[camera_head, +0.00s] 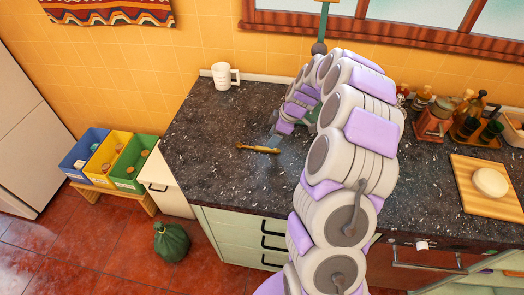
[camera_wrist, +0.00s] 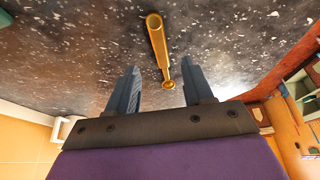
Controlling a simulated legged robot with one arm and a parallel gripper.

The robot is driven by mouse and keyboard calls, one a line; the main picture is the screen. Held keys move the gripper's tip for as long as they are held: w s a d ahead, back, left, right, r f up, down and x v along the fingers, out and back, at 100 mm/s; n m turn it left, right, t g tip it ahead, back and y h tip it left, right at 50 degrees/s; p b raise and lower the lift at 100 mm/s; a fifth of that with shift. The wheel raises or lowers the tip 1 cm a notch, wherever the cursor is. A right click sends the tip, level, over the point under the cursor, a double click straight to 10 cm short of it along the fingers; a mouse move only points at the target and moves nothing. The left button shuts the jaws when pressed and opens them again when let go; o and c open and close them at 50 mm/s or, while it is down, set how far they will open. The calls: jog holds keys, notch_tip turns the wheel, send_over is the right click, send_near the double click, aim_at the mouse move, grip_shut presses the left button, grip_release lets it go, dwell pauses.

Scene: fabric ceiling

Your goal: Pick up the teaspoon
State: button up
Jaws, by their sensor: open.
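The teaspoon (camera_head: 258,148) is a slim golden-brown piece lying on the dark speckled countertop (camera_head: 205,165). In the wrist view the teaspoon (camera_wrist: 159,48) shows lengthwise, its near end between the fingertips and the rest reaching out past them. My gripper (camera_wrist: 158,85) is open, with one blue-grey finger on each side of the teaspoon's line, and holds nothing. In the head view my gripper (camera_head: 274,135) is just above the teaspoon's right part, partly hidden by my arm. I cannot tell the exact gap between the fingers and the counter.
A white mug (camera_head: 222,76) stands at the back left of the counter. To the right are a wooden board (camera_head: 469,182) with a round pale item and several bottles and jars (camera_head: 466,112). The counter around the teaspoon is clear.

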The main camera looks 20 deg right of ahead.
aim_at(266, 149)
jog(key=shift+b+x, duration=0.85)
jog(key=shift+x, duration=1.95)
jog(key=shift+s, duration=0.1)
grip_shut()
